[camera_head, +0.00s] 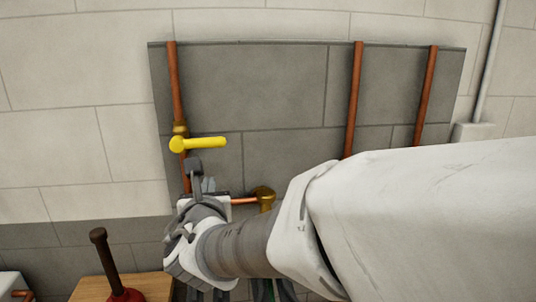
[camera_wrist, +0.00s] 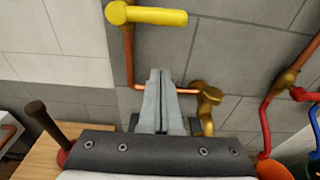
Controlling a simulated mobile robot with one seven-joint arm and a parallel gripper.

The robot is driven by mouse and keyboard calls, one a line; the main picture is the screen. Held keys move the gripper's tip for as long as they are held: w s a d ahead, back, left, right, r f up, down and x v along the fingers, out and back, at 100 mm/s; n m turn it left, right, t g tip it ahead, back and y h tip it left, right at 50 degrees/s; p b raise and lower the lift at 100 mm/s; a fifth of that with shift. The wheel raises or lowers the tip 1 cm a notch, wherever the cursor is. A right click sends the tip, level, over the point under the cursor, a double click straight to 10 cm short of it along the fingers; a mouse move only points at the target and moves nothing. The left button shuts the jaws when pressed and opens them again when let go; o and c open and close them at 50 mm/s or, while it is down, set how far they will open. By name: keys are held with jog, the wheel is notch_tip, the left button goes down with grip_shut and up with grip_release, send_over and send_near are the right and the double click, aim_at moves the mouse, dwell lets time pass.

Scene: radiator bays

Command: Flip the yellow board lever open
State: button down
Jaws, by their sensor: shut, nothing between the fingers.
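The yellow lever (camera_head: 199,143) sits on a vertical copper pipe at the left of the grey board (camera_head: 285,90). Its handle points right, across the pipe, nearly level. In the wrist view the yellow lever (camera_wrist: 146,15) is at the top, beyond my fingertips. My gripper (camera_head: 196,170) is just below the lever in the head view, apart from it as far as I can tell. In the wrist view its two fingers (camera_wrist: 158,75) are pressed together with nothing between them. My arm hides the lower right of the board in the head view.
A brass fitting (camera_head: 264,197) on a short copper pipe is right of my gripper. A plunger (camera_head: 106,265) stands on a wooden surface (camera_head: 152,287) at lower left. Red pipes (camera_wrist: 268,115) and a blue pipe (camera_wrist: 316,125) show at right in the wrist view.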

aim_at(199, 143)
jog(key=shift+w, duration=0.1)
jog(key=x, duration=1)
jog(key=r+p, duration=0.1)
jog(key=r, duration=0.1)
jog(key=s+r+p, duration=0.1)
jog(key=r, duration=0.1)
jog(key=shift+d, duration=0.2)
